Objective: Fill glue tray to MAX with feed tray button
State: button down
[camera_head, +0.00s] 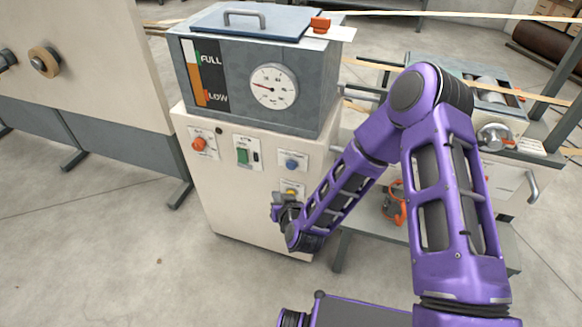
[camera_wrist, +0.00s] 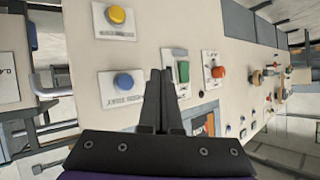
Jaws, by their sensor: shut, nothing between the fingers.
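The cream machine cabinet carries a yellow button (camera_head: 291,191), a blue button (camera_head: 291,164), a green switch (camera_head: 243,156) and an orange-red knob (camera_head: 199,144). In the wrist view the yellow button (camera_wrist: 117,15) and blue button (camera_wrist: 123,82) are left of my gripper (camera_wrist: 160,75); their labels are too small to read for sure. The green switch (camera_wrist: 183,71) is just right of the fingertips. My gripper (camera_head: 281,204) is shut and empty, in front of the panel near the yellow button; contact cannot be told. I cannot make out a MAX mark.
A grey tank (camera_head: 320,75) with a FULL/LOW level strip (camera_head: 196,75) and dial gauge (camera_head: 274,87) sits on the cabinet. A roller unit (camera_head: 490,95) stands on the right, with wood-coloured strips (camera_head: 560,90) beside it.

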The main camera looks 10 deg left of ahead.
jog(key=shift+w, duration=0.15)
send_near(287, 167)
jog(key=shift+w+a+f+b, duration=0.4)
jog(key=shift+w+a+f, duration=1.1)
jog(key=shift+a+f, duration=0.15)
jog(key=shift+w, duration=0.1)
dwell(1.0)
jog(key=shift+w+b, duration=0.3)
jog(key=shift+b, duration=0.05)
jog(key=shift+w+d, duration=0.1)
jog(key=shift+w, duration=0.4)
dwell(3.9)
